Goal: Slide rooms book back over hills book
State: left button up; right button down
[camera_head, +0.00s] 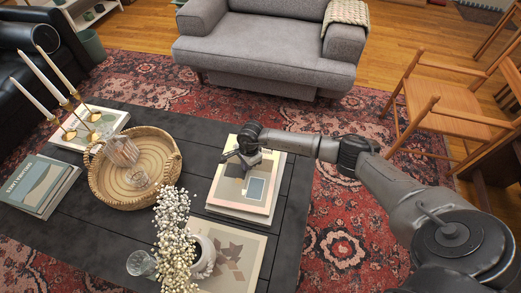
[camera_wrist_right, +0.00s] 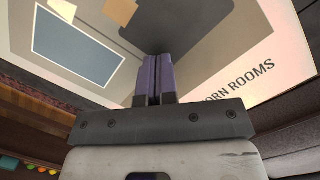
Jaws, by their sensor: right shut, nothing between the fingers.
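The rooms book (camera_head: 261,196), cream with a blue rectangle and a dark shape on its cover, lies on top of a stack on the dark coffee table. It fills much of the right wrist view (camera_wrist_right: 250,85), where the end of its title reads "ORN ROOMS". A pale book (camera_head: 281,168) shows under it along the right side; its title is hidden, so I cannot tell if it is the hills book. My right gripper (camera_head: 243,163) is shut and empty over the rooms book's far part. Its closed fingers (camera_wrist_right: 154,80) point at the cover; contact is unclear. My left gripper is not in view.
A round wicker tray (camera_head: 176,157) holding glassware stands left of the stack. A vase of white flowers (camera_head: 203,258) and a glass (camera_head: 141,263) stand nearer. Another book stack (camera_head: 36,187) and a candle holder (camera_head: 71,122) are at left. A grey armchair (camera_head: 265,50) is beyond the table.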

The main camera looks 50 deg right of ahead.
jog(key=shift+w+a, duration=0.15)
jog(key=shift+a, duration=0.15)
jog(key=d, duration=0.1)
jog(key=d+p, duration=0.1)
jog(key=d, duration=0.2)
jog(key=shift+d+r, duration=0.15)
jog(key=shift+r, duration=0.2)
jog(key=s+d, duration=0.1)
jog(key=d, duration=0.5)
jog(key=s+d+p, duration=0.1)
jog(key=d, duration=0.5)
jog(key=s+d, duration=0.1)
jog(key=d, duration=0.4)
jog(key=shift+s+d+f, duration=0.1)
jog(key=shift+s+d, duration=0.1)
jog(key=shift+d, duration=0.85)
jog(key=shift+s+d, duration=0.15)
jog(key=shift+d, duration=0.25)
